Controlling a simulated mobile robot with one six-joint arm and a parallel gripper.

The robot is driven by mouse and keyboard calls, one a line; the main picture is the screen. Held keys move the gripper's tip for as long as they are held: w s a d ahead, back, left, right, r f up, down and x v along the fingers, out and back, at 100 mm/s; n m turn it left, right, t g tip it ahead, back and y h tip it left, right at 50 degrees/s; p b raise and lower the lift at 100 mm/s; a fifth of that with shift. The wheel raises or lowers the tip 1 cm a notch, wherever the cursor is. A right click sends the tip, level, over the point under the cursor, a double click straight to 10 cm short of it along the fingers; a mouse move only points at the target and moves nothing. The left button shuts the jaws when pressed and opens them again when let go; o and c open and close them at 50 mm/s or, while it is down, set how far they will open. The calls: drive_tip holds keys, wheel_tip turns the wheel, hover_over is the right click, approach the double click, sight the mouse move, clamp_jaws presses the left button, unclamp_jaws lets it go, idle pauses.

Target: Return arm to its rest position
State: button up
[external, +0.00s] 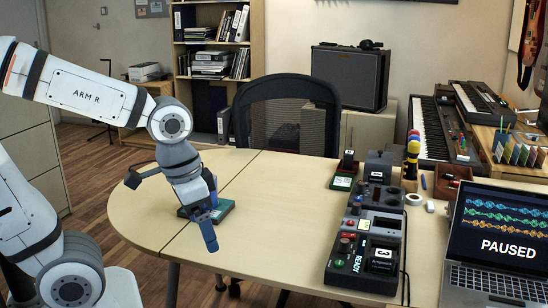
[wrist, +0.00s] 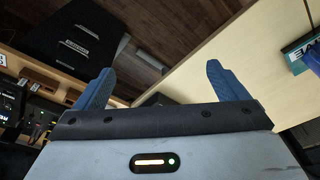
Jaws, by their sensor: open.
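My gripper (external: 208,213) hangs at the end of my bent arm over the left part of the table. In the wrist view its two blue fingers (wrist: 160,72) stand wide apart with nothing between them. A teal tray (external: 224,211) lies on the table, partly hidden behind my gripper.
The pale table (external: 275,205) has free room in its middle. Several dark devices (external: 368,240) stand at its right, near a laptop (external: 500,240). A black chair (external: 285,115) stands behind the table.

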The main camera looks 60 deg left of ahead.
wheel_tip(320, 180, up, 26)
drive_tip(key=s+t+p, duration=0.1)
drive_tip(key=t+p, duration=0.1)
drive_tip(key=p, duration=1.8)
drive_tip(key=shift+g, duration=0.3)
wheel_tip(320, 180, down, 5)
drive_tip(key=b, duration=0.4)
drive_tip(key=shift+d+f, duration=0.1)
drive_tip(key=shift+f, duration=0.05)
